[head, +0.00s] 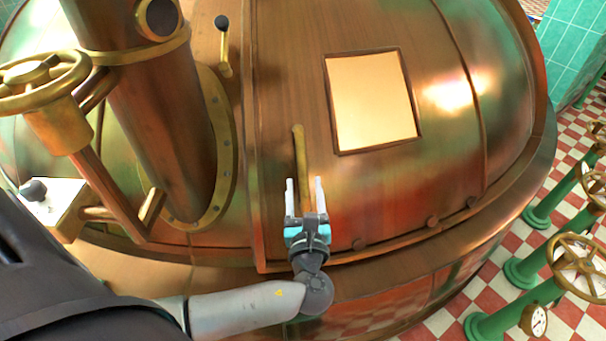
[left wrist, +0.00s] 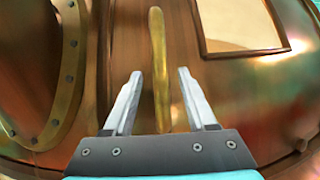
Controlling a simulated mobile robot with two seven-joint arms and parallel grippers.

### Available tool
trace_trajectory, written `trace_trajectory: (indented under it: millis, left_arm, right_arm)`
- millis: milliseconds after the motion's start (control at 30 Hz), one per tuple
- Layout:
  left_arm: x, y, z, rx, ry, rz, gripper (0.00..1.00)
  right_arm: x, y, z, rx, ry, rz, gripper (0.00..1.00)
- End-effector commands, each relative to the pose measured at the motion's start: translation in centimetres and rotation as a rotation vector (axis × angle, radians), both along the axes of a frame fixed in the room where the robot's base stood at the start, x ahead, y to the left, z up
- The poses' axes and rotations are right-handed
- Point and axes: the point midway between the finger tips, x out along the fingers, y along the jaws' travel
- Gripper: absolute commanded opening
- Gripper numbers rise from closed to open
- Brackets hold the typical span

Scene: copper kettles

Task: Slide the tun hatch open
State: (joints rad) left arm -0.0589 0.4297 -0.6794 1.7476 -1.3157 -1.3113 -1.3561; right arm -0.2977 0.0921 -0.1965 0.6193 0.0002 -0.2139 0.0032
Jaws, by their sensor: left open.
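The tun hatch (head: 290,80) is a curved copper panel on the big copper dome, with a bright framed window (head: 372,100). Its left edge lies along a seam beside the pipe; no gap shows there. A long upright brass handle (head: 299,150) is fixed on the hatch, left of the window. My left gripper (head: 305,182) is open at the handle's lower part. In the left wrist view the handle (left wrist: 157,50) runs up between the two spread fingers (left wrist: 158,75), with space on both sides. Whether the fingers reach around it in depth is unclear. My right gripper is not in view.
A thick copper pipe (head: 150,110) with a brass flange rises left of the hatch. A brass handwheel (head: 40,85) and a black-knobbed lever (head: 224,45) are near it. Green stands with wheels and a gauge (head: 535,320) stand on the checkered floor at right.

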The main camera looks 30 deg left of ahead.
Motion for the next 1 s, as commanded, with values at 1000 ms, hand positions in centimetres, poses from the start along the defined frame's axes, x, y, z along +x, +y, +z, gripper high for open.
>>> trace_trajectory:
  millis: [1000]
  left_arm:
    - [3.9,2.7,-0.1,-0.001,0.001,0.000,0.19]
  right_arm:
    - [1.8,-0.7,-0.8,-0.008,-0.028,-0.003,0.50]
